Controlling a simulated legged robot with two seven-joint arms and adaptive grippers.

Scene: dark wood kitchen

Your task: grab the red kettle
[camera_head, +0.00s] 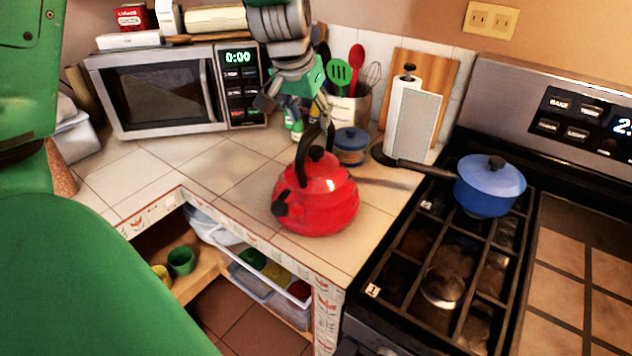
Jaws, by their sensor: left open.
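The red kettle (318,204) stands upright on the tiled counter near its front corner. Its black handle arches over the lid, and its black-tipped spout points to the lower left. My left gripper (309,122) hangs down from above, just behind and above the kettle handle. It is open, with one finger at the left and another close to the top of the handle. I cannot tell whether that finger touches the handle. My right gripper is not in view.
A stove with a blue pot (488,190) stands to the right, the pot's handle reaching toward the counter. A microwave (178,90) is behind left. A blue jar (351,146), utensil crock and paper towel holder (408,125) stand behind the kettle. The counter left of the kettle is clear.

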